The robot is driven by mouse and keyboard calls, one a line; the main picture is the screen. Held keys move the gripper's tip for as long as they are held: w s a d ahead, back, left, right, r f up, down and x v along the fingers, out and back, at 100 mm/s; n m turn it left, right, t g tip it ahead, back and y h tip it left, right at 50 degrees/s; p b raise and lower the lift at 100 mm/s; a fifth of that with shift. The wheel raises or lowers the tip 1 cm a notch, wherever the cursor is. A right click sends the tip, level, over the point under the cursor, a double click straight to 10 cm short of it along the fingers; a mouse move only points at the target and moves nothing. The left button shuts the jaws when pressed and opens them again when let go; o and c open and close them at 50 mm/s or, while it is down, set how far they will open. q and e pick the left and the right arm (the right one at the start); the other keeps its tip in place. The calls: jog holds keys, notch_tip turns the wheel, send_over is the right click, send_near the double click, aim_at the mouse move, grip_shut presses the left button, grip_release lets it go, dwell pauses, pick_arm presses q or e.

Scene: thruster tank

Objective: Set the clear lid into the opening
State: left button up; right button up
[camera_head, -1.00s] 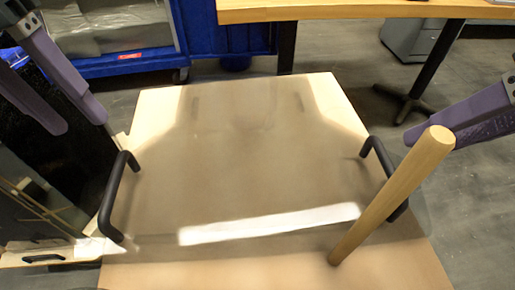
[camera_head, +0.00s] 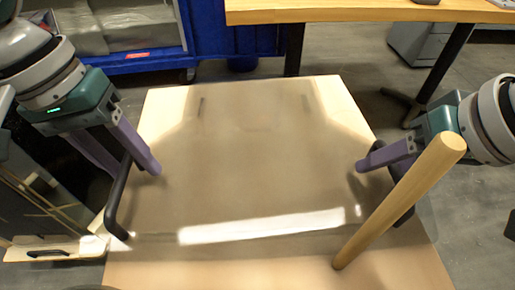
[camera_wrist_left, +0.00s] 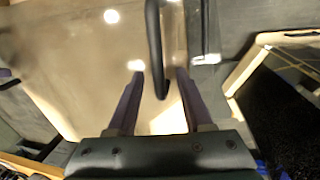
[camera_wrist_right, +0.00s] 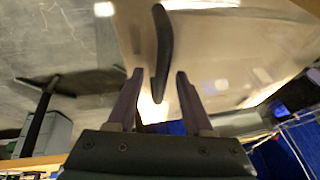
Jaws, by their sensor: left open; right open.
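The clear lid (camera_head: 255,150) lies flat on a pale wooden table. It has a black bar handle at each side. My left gripper (camera_head: 140,170) is open at the left handle (camera_head: 117,195); in the left wrist view that handle (camera_wrist_left: 154,45) runs between the spread fingers. My right gripper (camera_head: 375,165) is open at the right handle, partly behind a wooden rod in the head view; in the right wrist view the handle (camera_wrist_right: 163,40) lies between the fingers. Neither gripper is closed on its handle. I cannot make out the opening clearly.
A round wooden rod (camera_head: 400,200) slants up from the front right of the table, close to my right arm. A dark glassy structure with a pale wooden edge (camera_head: 75,248) is at the left. A blue cart (camera_head: 130,64) and a wooden-topped desk (camera_head: 350,12) stand behind.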

pick_arm(q)
grip_shut()
pick_arm(e)
grip_shut()
pick_arm(q)
jog(key=shift+r, duration=0.1)
dwell(0.9)
